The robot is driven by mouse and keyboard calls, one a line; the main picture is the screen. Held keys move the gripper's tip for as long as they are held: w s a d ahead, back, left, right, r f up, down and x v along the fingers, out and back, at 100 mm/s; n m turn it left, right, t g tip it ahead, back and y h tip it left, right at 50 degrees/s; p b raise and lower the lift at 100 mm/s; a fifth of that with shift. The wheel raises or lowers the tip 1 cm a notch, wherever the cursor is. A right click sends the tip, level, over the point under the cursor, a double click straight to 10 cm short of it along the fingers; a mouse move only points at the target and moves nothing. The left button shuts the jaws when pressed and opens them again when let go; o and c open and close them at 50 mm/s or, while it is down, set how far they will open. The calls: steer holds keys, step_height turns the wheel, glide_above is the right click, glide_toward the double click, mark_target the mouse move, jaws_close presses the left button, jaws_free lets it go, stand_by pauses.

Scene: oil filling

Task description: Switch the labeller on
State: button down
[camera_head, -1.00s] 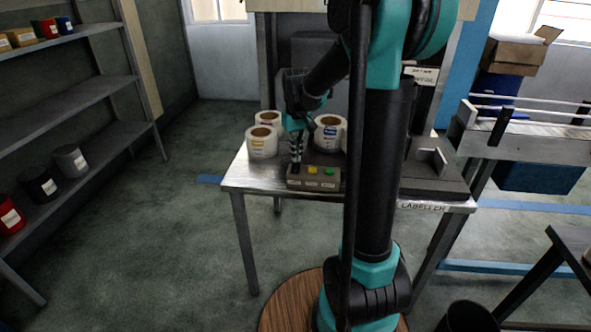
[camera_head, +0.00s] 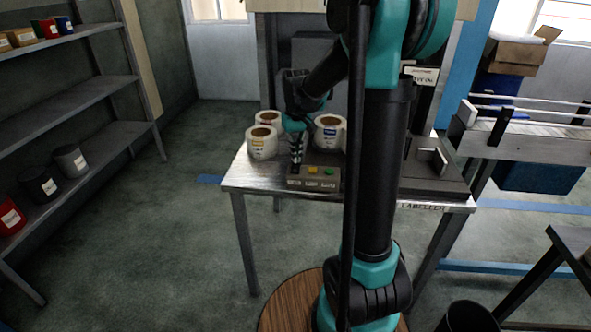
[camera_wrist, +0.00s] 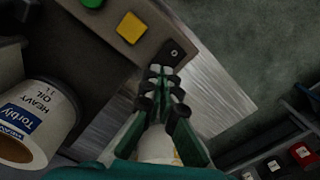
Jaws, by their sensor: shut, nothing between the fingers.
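The grey control box (camera_head: 320,180) lies near the front edge of the metal table. It carries a yellow button (camera_head: 312,170) and a green button (camera_head: 329,171). My gripper (camera_head: 296,170) points down at the box's left end, its fingers shut and empty. In the wrist view the fingertips (camera_wrist: 161,74) are close to the box's end, beside a small dark round fitting (camera_wrist: 174,53). The yellow button (camera_wrist: 130,28) is farther along the box. I cannot tell whether the tips touch the box. The labeller (camera_head: 432,180) stands at the table's right, partly hidden by my arm.
Several white label rolls (camera_head: 262,143) stand behind the box; one labelled "Heavy Oil" (camera_wrist: 37,115) is close in the wrist view. A conveyor (camera_head: 540,145) is at the right. Shelves (camera_head: 85,150) with tins are at the left. Floor between shelves and table is clear.

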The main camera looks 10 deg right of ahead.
mark_target(296, 165)
steer(key=shift+f, duration=0.9)
stand_by(0.4)
steer(key=shift+r, duration=3.55)
